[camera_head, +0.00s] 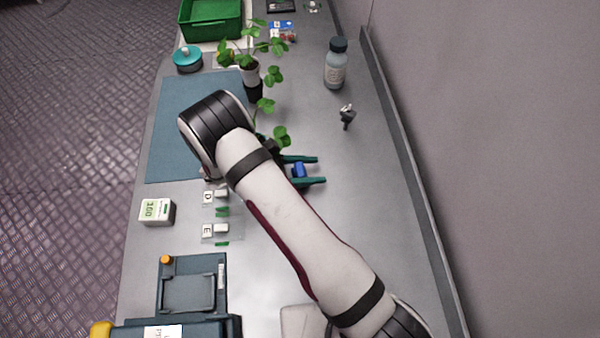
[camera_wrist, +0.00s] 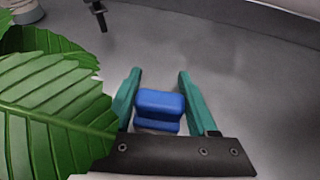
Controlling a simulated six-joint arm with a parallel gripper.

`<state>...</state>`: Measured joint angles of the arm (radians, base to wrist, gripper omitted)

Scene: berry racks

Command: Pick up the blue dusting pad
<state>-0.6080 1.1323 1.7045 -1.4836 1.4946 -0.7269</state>
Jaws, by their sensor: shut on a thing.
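The blue dusting pad (camera_head: 299,170) is a small blue block between the two teal fingers of my gripper (camera_head: 319,170), right of the plant. In the wrist view the pad (camera_wrist: 160,103) sits between the fingers, near their base. The gripper (camera_wrist: 159,74) is shut on it. A paler part shows under the blue top. I cannot tell whether the pad touches the bench. My arm covers part of the bench around the gripper.
A leafy plant (camera_head: 273,76) stands close left of the gripper; its leaf (camera_wrist: 55,115) fills the wrist view's left side. A bottle (camera_head: 336,66) and a small dark metal item (camera_head: 347,116) stand behind. A blue mat (camera_head: 175,125) lies left. Bench right of the gripper is clear to the wall.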

